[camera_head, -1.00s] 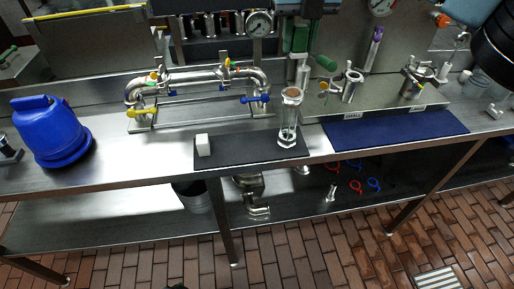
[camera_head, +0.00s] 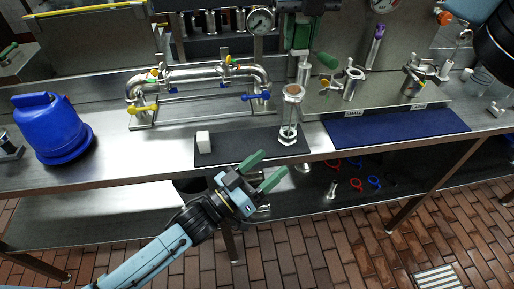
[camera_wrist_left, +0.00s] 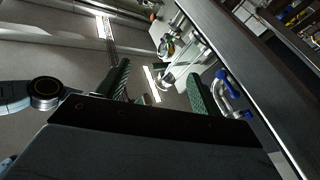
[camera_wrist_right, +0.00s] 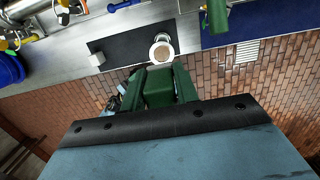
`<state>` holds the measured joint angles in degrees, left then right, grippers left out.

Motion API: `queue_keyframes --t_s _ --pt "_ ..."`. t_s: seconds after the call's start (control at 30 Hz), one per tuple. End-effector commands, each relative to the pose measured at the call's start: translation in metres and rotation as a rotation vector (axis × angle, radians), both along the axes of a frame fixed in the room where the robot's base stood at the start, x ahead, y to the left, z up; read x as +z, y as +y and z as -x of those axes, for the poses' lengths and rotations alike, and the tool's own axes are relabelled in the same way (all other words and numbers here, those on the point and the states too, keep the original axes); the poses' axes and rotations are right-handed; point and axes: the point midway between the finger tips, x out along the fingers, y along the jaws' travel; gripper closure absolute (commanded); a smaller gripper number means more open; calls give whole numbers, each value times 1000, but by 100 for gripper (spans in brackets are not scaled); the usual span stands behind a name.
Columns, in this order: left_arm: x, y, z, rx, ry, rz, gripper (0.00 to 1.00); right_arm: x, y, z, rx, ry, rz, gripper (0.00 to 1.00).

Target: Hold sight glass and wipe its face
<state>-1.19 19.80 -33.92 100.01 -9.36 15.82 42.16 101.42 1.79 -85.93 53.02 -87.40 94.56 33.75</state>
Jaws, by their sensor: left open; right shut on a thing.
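The sight glass (camera_head: 291,115), a clear upright cylinder with metal ends, stands on the dark mat (camera_head: 236,149). Its round top (camera_wrist_right: 162,49) shows just beyond the right fingertips in the right wrist view. A small white block (camera_head: 203,142) stands at the mat's left end. My left gripper (camera_head: 263,170) is open and empty, in front of the bench edge, below the mat in the picture.
A pipe assembly (camera_head: 200,77) with yellow and blue handles stands behind the mat. A blue jug (camera_head: 50,128) is at the left. A blue mat (camera_head: 395,127) lies right of the glass, with metal fittings and a green handle (camera_head: 325,61) behind. Several coloured rings lie on the lower shelf.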

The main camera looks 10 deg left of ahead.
Motion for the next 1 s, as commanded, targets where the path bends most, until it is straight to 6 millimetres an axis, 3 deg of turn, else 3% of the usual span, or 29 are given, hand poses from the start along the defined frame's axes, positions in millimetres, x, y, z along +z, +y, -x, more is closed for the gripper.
queue_keyframes --t_s 0.2,0.47,0.67,1.0 --pt "15 16 -26 134 -16 -226 34 0 0 0 0 0 0 93" --pt "19 22 -35 177 -13 -352 34 0 0 0 0 0 0 93" --pt "20 10 -54 179 -13 -357 34 0 0 0 0 0 0 93" --pt "20 -26 -108 179 -13 -355 34 0 0 0 0 0 0 93"
